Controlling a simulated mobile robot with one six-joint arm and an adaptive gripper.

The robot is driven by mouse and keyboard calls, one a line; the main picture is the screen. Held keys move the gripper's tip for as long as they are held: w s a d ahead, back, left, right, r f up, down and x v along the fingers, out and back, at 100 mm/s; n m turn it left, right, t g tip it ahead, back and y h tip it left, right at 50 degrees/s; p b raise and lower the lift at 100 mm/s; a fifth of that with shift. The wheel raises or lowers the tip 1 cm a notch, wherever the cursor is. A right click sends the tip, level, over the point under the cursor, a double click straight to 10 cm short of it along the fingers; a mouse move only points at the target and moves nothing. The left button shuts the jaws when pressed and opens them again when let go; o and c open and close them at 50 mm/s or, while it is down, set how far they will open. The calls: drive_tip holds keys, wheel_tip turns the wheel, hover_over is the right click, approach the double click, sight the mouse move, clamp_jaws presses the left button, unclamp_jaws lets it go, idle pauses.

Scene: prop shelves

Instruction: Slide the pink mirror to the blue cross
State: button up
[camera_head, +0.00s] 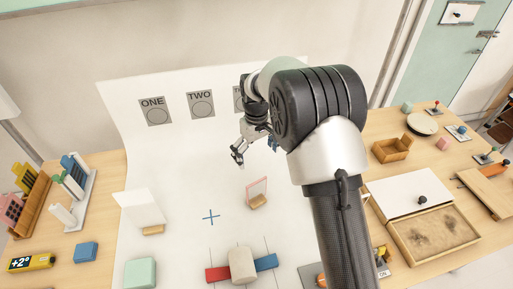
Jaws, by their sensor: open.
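The pink mirror (257,188) is a small upright panel with a pink edge. It stands on a wooden foot on the white sheet, right of the blue cross. The blue cross (211,216) is a thin mark drawn on the sheet, and nothing covers it. My gripper (238,156) is open and empty, behind and slightly left of the pink mirror and apart from it. My arm passes on the right and hides part of the sheet there.
A white panel on a wooden foot (142,208) stands left of the cross. A beige block (242,265) stands between red and blue pieces at the front. A mint block (141,272) sits front left. The sheet between mirror and cross looks clear.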

sight(257, 181)
wheel_tip(257, 181, down, 16)
drive_tip(key=shift+f+b, duration=0.2)
drive_tip(key=shift+b, duration=1)
drive_tip(key=shift+c, duration=0.3)
clamp_jaws()
idle(0.3)
drive_tip(key=c, duration=2.3)
unclamp_jaws()
drive_tip(key=shift+o, duration=0.3)
unclamp_jaws()
wheel_tip(257, 181, up, 18)
drive_tip(key=p, duration=0.2)
drive_tip(key=shift+f+p, duration=0.25)
drive_tip(key=shift+p, duration=0.1)
